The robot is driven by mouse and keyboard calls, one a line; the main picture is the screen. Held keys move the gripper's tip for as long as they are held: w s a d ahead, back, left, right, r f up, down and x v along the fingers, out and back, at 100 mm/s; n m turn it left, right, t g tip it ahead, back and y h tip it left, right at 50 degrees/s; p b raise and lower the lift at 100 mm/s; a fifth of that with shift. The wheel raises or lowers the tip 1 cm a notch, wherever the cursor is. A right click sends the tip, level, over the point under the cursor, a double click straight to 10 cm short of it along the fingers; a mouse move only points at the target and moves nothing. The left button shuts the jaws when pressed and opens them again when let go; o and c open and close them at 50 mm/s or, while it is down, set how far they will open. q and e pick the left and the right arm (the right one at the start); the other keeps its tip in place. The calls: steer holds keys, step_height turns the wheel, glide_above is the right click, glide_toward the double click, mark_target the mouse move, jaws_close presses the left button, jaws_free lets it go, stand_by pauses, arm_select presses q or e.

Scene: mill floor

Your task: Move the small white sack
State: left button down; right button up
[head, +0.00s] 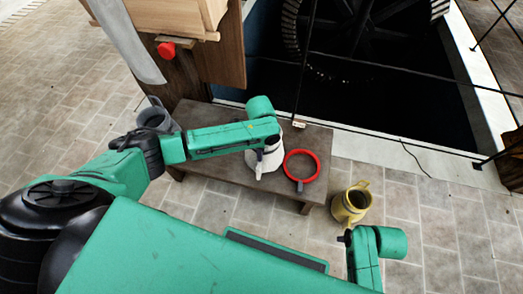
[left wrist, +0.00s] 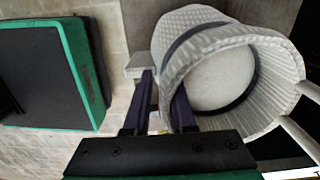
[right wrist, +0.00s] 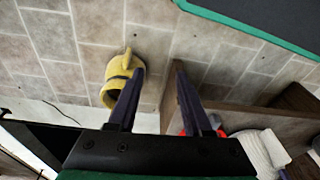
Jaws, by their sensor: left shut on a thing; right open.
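The small white sack (head: 270,159) is a pale, ribbed, open-topped round thing with a dark band. In the head view it is at the right part of the low brown bench (head: 225,168), partly hidden by my left arm. I cannot tell whether it rests on the bench or hangs just above it. My left gripper (left wrist: 162,105) is shut on its side, and the sack (left wrist: 205,50) fills the right of the left wrist view. It also shows at the bottom right of the right wrist view (right wrist: 258,148). My right gripper (right wrist: 160,75) is open and empty above the floor.
A red ring with a dark handle (head: 302,167) lies right of the sack on the bench. A yellow jug (head: 351,203) stands on the tiled floor near my right gripper. A grey jug (head: 153,114) is at the bench's left end. A railed dark pit with a wheel (head: 360,40) lies behind.

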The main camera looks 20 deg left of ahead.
arm_select(q)
steer(key=c, duration=0.7)
jaws_free()
step_height(320, 180, up, 14)
steer(key=p, duration=0.4)
steer(key=shift+r+p, duration=0.25)
steer(key=shift+p, duration=0.1)
arm_select(e)
steer(key=s+d+f, duration=0.2)
steer(key=s+f, duration=0.3)
steer(key=f, duration=0.4)
steer(key=shift+d+f, duration=0.25)
